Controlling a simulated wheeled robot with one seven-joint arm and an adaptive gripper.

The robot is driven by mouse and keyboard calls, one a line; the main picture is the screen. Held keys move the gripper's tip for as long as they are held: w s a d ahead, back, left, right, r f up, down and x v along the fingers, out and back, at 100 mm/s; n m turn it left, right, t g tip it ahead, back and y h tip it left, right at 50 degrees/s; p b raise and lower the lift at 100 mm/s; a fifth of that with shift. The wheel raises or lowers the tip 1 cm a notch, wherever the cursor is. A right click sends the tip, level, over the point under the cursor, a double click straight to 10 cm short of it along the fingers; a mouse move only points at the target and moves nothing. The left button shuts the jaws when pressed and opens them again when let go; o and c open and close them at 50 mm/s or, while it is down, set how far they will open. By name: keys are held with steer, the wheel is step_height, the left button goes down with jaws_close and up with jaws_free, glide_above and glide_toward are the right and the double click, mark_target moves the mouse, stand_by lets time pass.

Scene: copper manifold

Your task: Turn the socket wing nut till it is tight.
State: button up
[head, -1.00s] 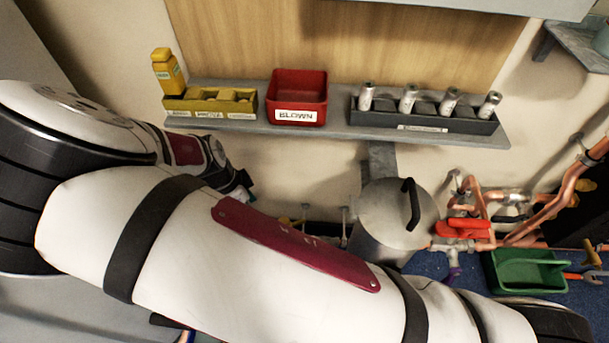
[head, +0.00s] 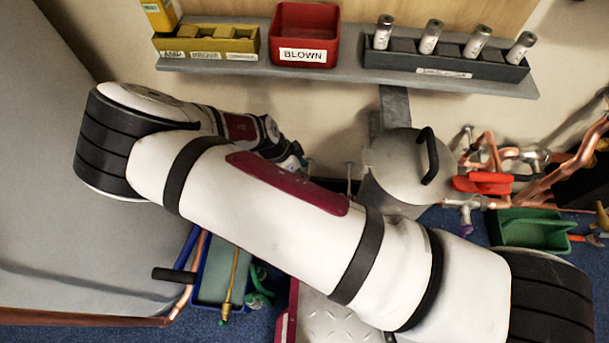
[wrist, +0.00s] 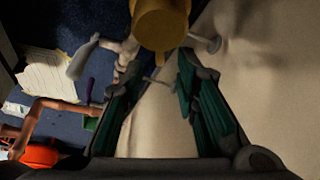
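In the wrist view a brass-yellow cylindrical piece (wrist: 160,22) hangs into the top of the picture, beyond the fingertips. I cannot tell whether it is the socket wing nut, and its upper part is cut off. My gripper (wrist: 160,72) is open, with green-padded fingers on both sides and nothing between the pads. In the head view my gripper's end (head: 293,163) shows small near the wall, left of the grey cylinder, partly behind my arm. I cannot make out the wing nut there.
A grey cylinder (head: 392,180) with a black handle stands by the wall. Right of it are copper pipes (head: 565,180), a red handle (head: 482,183) and a green bin (head: 530,230). A shelf (head: 350,70) above holds containers. A blue tray (head: 215,285) lies lower left.

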steer(key=shift+b+x, duration=0.45)
steer(key=shift+x, duration=1.2)
jaws_close()
